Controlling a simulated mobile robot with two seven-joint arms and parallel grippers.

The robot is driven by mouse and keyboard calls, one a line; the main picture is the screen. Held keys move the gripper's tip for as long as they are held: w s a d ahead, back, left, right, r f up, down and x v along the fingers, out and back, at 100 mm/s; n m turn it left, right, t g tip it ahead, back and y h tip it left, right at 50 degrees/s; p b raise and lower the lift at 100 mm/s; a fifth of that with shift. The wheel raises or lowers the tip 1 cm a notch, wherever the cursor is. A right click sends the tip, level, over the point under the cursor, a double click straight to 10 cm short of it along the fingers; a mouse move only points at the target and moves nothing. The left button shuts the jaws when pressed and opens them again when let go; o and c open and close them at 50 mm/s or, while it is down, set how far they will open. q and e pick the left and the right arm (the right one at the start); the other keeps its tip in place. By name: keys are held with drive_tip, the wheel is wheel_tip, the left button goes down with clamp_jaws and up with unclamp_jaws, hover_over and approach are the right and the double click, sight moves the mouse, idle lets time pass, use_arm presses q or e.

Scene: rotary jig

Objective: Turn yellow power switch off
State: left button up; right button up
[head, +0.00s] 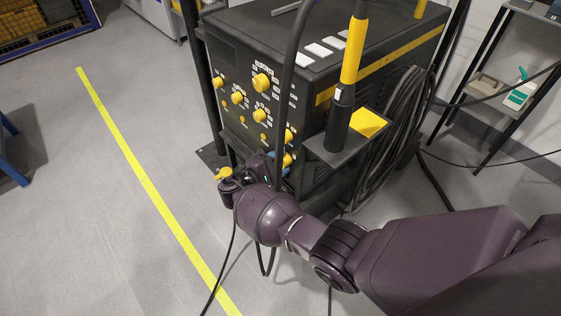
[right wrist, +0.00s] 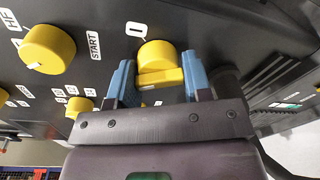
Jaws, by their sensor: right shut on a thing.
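The yellow power switch (right wrist: 156,53) is a round knob with a bar-shaped handle on the black front panel. In the head view the right gripper (head: 281,163) is at the lower right of the machine's front, and my wrist partly hides the switch (head: 287,160). My left gripper is not in view.
The black machine (head: 230,60) carries several other yellow knobs (head: 261,82) close to my gripper. A torch (head: 345,90) stands in a side holder, with coiled cables (head: 398,130) beside it. A shelf (head: 485,95) is at right. The floor left of the yellow line (head: 150,195) is mostly clear.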

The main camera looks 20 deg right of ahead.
drive_tip(key=shift+w+r+n+g, duration=0.1)
drive_tip(key=shift+r+n+g, duration=0.05)
drive_tip(key=shift+n, duration=0.7)
drive_tip(key=shift+w+r+n+g, duration=0.1)
drive_tip(key=shift+r+n+g, duration=0.05)
drive_tip(key=shift+n, duration=0.7)
drive_tip(key=o, duration=0.7)
drive_tip(key=shift+o, duration=0.6)
drive_tip(key=shift+f, duration=0.15)
drive_tip(key=shift+s, duration=0.1)
drive_tip(key=f+v, duration=0.1)
drive_tip(key=v, duration=0.9)
drive_tip(key=shift+a+r, duration=0.35)
drive_tip(key=shift+r, duration=0.1)
